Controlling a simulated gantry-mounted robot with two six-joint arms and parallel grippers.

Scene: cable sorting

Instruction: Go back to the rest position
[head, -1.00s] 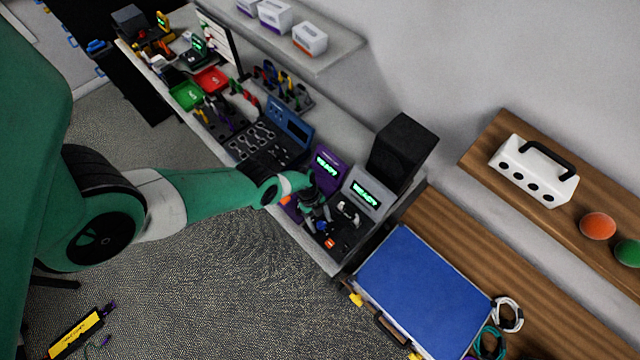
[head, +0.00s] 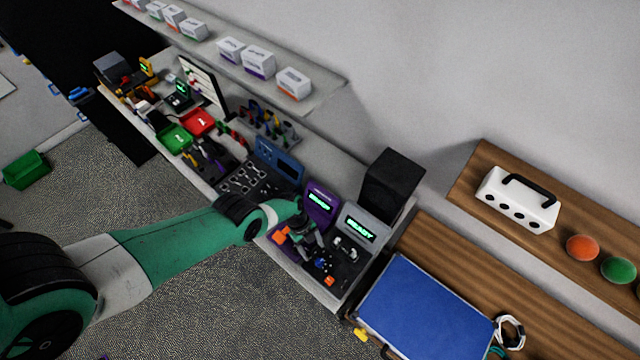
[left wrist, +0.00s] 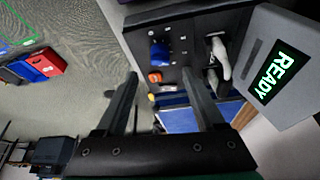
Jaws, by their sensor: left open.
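My left arm reaches in from the left in the head view. Its gripper (head: 312,243) is small there, at the front of the purple device (head: 320,205) and the grey device (head: 362,225). In the left wrist view the two dark fingers of my left gripper (left wrist: 160,75) stand apart with nothing between them. Beyond them is the grey device's dark panel (left wrist: 185,30), with a blue knob (left wrist: 160,52), an orange button (left wrist: 155,77) and a white connector (left wrist: 220,60). The grey device's screen (left wrist: 275,72) reads READY. My right gripper is not in view.
A black box (head: 391,185) stands behind the devices. A blue-topped case (head: 425,310) lies to the right, by a wooden bench. Red (head: 198,122) and green (head: 175,138) trays sit farther along the workbench. Open carpet (head: 200,310) lies in front.

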